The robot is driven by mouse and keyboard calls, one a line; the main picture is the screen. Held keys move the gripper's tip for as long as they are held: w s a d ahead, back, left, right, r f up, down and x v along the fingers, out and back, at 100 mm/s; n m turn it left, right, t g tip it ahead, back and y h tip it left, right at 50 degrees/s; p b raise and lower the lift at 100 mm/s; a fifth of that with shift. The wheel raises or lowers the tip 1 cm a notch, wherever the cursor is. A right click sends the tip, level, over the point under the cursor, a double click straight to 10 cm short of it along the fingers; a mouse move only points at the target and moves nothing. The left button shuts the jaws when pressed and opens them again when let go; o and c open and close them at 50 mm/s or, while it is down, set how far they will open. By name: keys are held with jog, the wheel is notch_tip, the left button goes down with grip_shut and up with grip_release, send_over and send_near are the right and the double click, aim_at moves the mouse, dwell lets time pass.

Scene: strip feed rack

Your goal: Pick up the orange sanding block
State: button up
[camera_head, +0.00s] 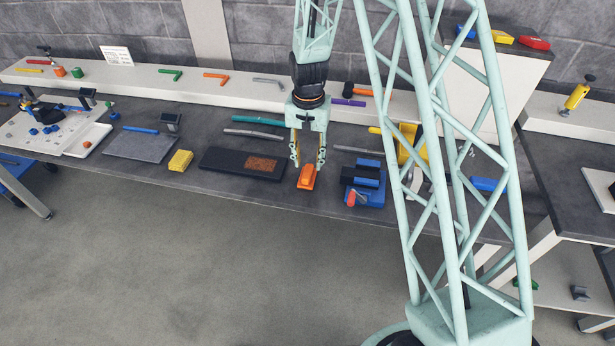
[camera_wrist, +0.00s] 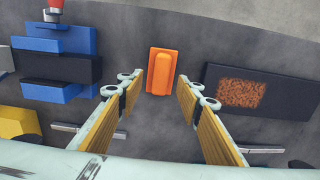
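The orange sanding block (camera_head: 307,177) lies on the dark bench top near its front edge. In the wrist view the block (camera_wrist: 161,71) sits just beyond the gap between my fingertips, with its long side along the fingers. My gripper (camera_head: 307,160) is open and points down at the block from above. In the wrist view my gripper (camera_wrist: 158,90) shows its two fingers spread wider than the block, with yellowish pads and nothing between them. I cannot tell the exact height of the fingertips over the block.
A blue vise-like fixture (camera_head: 365,185) with a red knob stands right of the block. A black board (camera_head: 225,160) with a brown rough patch lies to the left. A yellow block (camera_head: 180,160) is further left. Rods lie behind on the bench. The bench's front edge is close.

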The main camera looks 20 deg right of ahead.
aim_at(307, 171)
jog(key=shift+f, duration=0.2)
jog(key=shift+f, duration=0.1)
jog(key=shift+a+f, duration=0.15)
jog(key=shift+f, duration=2.35)
jog(key=c, duration=1)
